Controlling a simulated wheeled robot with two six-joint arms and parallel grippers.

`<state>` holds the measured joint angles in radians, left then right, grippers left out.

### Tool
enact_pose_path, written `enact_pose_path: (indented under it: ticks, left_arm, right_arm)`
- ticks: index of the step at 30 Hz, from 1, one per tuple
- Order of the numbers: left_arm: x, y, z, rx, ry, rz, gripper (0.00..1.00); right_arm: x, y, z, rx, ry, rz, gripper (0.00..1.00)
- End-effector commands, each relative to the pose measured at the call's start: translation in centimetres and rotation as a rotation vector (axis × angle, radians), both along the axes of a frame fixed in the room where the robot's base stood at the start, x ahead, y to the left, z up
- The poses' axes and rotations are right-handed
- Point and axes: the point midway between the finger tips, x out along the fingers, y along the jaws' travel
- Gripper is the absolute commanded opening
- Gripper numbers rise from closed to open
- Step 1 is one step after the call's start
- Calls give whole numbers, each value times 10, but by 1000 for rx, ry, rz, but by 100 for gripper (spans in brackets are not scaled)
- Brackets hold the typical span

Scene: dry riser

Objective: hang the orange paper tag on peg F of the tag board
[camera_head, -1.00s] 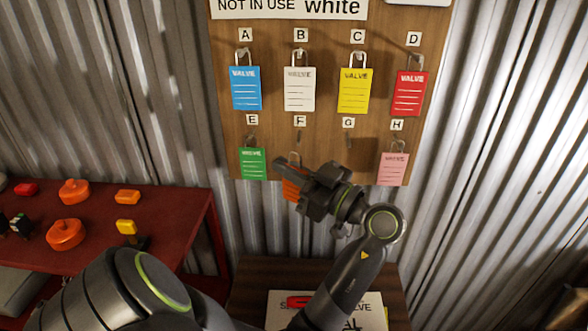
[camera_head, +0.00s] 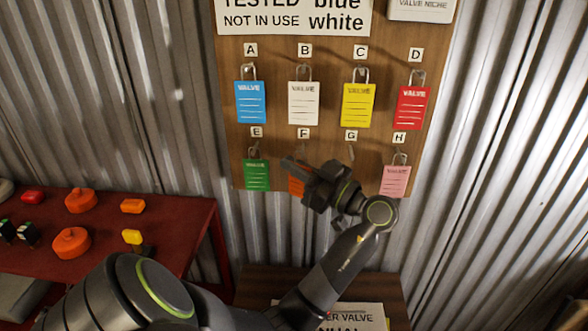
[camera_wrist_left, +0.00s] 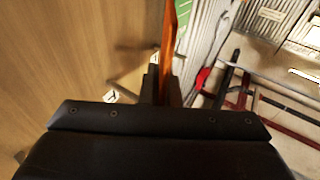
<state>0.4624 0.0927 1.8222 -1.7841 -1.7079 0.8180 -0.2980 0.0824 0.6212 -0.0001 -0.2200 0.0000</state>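The tag board (camera_head: 330,60) is on the corrugated wall, with lettered pegs in two rows. The orange paper tag (camera_head: 296,187) shows below my left gripper (camera_head: 292,164), partly hidden by it. In the left wrist view the tag (camera_wrist_left: 168,45) stands edge-on between the fingers, which are shut on it. The gripper is just below the F label (camera_head: 303,133), between the green tag and the bare space under G. Peg F is hard to make out, and I cannot tell whether the tag's loop is on it. My right gripper is not in view.
Blue, white, yellow and red tags hang on A to D. A green tag (camera_head: 256,174) hangs on E, close left of the gripper, and a pink tag (camera_head: 395,181) on H. A red table (camera_head: 175,235) with orange parts stands at left.

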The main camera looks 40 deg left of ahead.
Motion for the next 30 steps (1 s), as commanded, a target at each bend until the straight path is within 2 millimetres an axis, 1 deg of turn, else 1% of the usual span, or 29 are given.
enact_pose_path:
  ticks: [9,12,18,24,30]
  left_arm:
    - [15,13,0,0,0,1,0]
    - [17,15,-7,0,-2,1,0]
    - [23,19,-10,0,-1,1,0]
    - [24,20,-11,-1,-1,0,0]
    - [24,21,-10,-1,-1,0,0]
  right_arm:
    - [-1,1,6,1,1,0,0]
    - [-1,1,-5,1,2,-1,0]
    - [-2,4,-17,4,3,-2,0]
    - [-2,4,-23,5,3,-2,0]
    - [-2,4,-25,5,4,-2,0]
